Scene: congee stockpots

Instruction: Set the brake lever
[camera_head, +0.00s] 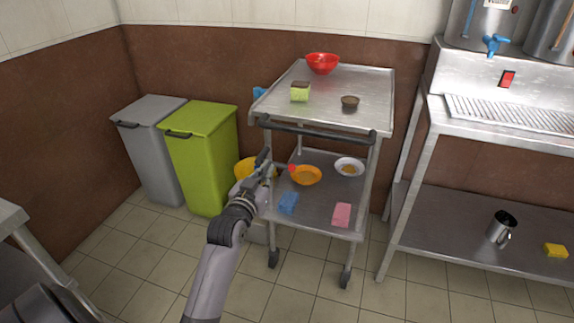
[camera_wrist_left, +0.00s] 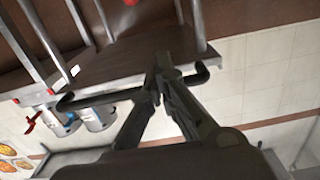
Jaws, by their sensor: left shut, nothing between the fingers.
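A metal two-shelf cart (camera_head: 372,88) stands against the brown wall, with a dark handle bar (camera_head: 315,131) along its near side. A small red knob (camera_head: 291,168) shows below the bar, apparently on a short grey rod; I take it for the brake lever. My left gripper (camera_head: 265,158) is shut and empty at the cart's near left side, below the bar's left end and left of the knob. I cannot tell whether it touches the lever. In the left wrist view the shut fingers (camera_wrist_left: 163,66) overlap the dark handle bar (camera_wrist_left: 100,96). My right gripper is out of view.
The cart holds a red bowl (camera_head: 322,63), a green sponge (camera_head: 300,92), a small brown bowl (camera_head: 350,102), an orange bowl (camera_head: 306,175) and a pink sponge (camera_head: 341,214). A green bin (camera_head: 204,150) stands left. A steel counter (camera_head: 440,210) stands right. Floor in front is clear.

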